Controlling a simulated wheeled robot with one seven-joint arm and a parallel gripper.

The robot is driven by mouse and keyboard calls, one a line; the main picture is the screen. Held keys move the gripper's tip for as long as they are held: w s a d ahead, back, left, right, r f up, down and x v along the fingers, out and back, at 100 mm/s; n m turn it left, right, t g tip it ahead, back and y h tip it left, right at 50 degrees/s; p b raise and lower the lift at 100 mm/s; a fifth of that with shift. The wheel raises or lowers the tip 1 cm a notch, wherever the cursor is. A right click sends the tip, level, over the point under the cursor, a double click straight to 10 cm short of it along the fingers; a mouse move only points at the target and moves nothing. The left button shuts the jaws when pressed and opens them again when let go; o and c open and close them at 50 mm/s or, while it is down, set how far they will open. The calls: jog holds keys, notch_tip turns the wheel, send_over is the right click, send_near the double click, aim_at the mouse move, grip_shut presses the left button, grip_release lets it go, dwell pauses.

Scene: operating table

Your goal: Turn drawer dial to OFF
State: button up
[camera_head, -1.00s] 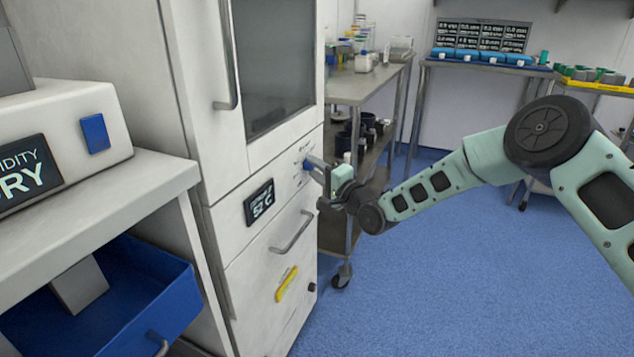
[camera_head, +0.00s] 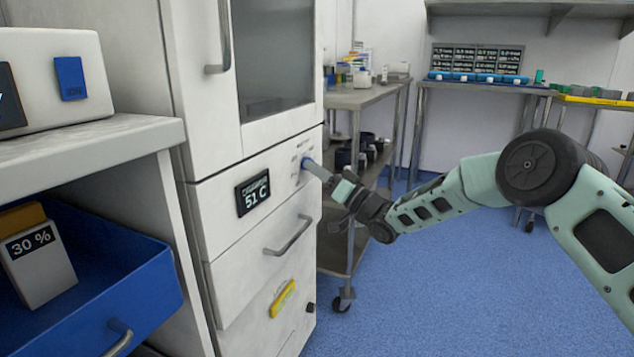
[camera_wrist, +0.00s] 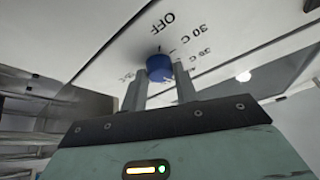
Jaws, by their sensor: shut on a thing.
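The blue dial (camera_wrist: 159,68) sits on the white front panel of the cabinet, with OFF and several temperature labels printed around it. In the wrist view my gripper (camera_wrist: 160,78) has a finger on each side of the dial, shut on it. In the head view my gripper (camera_head: 314,167) reaches the blue dial (camera_head: 306,162) from the right. The dial's pointer is hard to make out. A black display (camera_head: 253,193) left of the dial reads 51 C. OFF (camera_wrist: 168,18) stands above the dial in the wrist view.
An open blue drawer (camera_head: 130,290) holding a 30 % box (camera_head: 38,258) juts out at the left. A metal cart (camera_head: 345,245) stands behind my gripper. Blue floor is clear at right.

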jog(key=shift+w+d+r+n+g+h+b, duration=0.15)
jog(key=shift+n+g+h, duration=1.25)
jog(key=shift+n, duration=4.05)
jog(key=shift+w+r+n+g+h+b, duration=0.1)
jog(key=shift+w+r+n+g+b, duration=0.2)
jog(key=shift+n+g, duration=3.75)
jog(key=shift+w+d+r+n+g+h+b, duration=0.15)
jog(key=shift+n+g+h, duration=0.5)
jog(key=shift+n, duration=6.25)
jog(key=shift+a, duration=0.1)
jog(key=o, duration=1)
jog(key=shift+r, duration=0.1)
jog(key=shift+c, duration=0.2)
